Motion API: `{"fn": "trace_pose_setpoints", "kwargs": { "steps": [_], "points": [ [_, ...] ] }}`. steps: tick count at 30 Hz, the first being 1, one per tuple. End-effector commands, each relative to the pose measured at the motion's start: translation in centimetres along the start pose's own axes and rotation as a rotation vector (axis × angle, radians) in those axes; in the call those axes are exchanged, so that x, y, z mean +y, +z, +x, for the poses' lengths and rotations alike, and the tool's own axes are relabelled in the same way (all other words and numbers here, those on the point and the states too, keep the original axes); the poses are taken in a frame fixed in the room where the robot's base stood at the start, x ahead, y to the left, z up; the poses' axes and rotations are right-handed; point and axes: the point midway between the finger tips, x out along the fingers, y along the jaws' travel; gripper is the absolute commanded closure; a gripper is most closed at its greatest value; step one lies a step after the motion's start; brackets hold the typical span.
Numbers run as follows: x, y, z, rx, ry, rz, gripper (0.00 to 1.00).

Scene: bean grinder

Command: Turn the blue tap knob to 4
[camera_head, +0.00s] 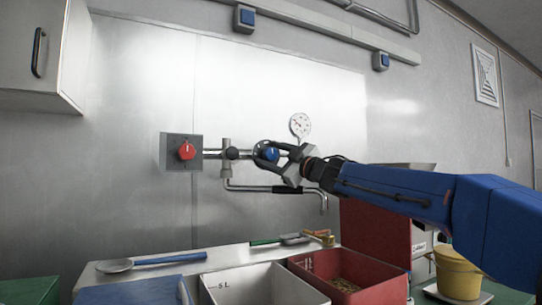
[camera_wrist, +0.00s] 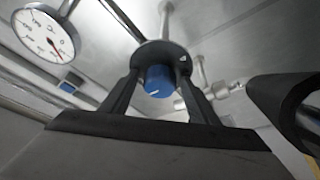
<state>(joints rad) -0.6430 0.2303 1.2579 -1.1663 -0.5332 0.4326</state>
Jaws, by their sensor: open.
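The blue tap knob (camera_head: 271,154) is on the wall pipe, on a dark round base, right of the red knob. In the wrist view the blue knob (camera_wrist: 159,81) sits between my two fingers and carries a white pointer line near its lower edge. No scale numbers can be read around it. My gripper (camera_head: 268,152) is at the knob with its fingers either side of it. The fingers are open, and a gap shows beside the knob in the wrist view.
A red knob (camera_head: 187,152) on a grey plate is at the left of the pipe. A gauge (camera_head: 300,125) is above right of my gripper. A bent spout (camera_head: 322,200) hangs below. A white bin (camera_head: 262,285) and a red box (camera_head: 345,275) stand beneath.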

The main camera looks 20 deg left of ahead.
Motion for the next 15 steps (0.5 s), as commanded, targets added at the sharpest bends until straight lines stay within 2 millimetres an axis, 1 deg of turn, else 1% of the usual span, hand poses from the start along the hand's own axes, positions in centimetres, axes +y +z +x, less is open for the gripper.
{"fn": "trace_pose_setpoints", "kwargs": {
  "steps": [3,10,11,12,14,15],
  "points": [
    [0.02,-0.01,0.33,0.0,0.001,0.001,0.45],
    [0.02,0.0,0.36,0.0,0.001,0.001,0.45],
    [0.02,0.0,0.36,0.0,0.001,0.001,0.47],
    [0.02,0.0,0.36,0.0,0.001,0.001,0.57],
    [0.02,0.0,0.35,0.0,0.001,0.001,0.71],
    [0.02,0.01,0.35,0.0,0.001,0.001,0.81]
  ]
}}
